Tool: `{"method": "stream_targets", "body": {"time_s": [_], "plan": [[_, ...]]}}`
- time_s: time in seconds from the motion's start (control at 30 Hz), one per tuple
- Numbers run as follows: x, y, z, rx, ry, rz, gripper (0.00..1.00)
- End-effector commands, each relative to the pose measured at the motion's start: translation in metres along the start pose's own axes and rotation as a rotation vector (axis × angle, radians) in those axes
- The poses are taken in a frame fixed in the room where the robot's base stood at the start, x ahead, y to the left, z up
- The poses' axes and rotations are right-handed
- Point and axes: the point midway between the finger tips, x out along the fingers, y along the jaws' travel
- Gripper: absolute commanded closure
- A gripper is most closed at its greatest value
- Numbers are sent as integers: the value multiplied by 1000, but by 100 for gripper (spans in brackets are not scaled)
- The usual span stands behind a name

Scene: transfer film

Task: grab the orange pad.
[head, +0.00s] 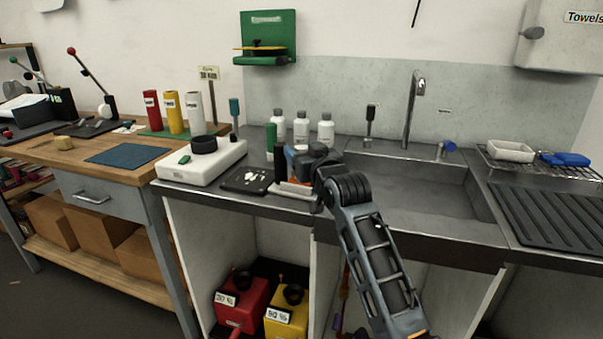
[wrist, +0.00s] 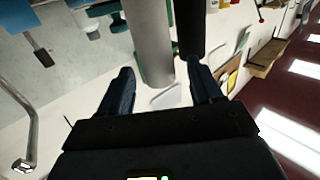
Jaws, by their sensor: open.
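A grey cylinder (wrist: 148,40) and a black cylinder (wrist: 190,28) show beyond the fingertips, and I see nothing clasped. In the head view my arm reaches over the counter front edge, and its end hides part of the counter behind it.
White bottles (head: 302,128) stand behind my gripper. A white scale-like device (head: 203,160) and a dark tray (head: 246,180) are to its left. The sink (head: 410,195) and tall faucet (head: 411,105) are right. A blue mat (head: 127,156) lies on the wooden bench.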

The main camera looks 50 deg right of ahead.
Motion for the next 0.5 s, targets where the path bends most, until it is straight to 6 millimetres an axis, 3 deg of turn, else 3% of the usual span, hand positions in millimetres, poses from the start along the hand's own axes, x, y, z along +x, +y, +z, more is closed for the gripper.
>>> {"method": "stream_targets", "body": {"time_s": [0.07,0.5], "plan": [[0,0,0,0,0,0,36],[0,0,0,0,0,0,78]]}}
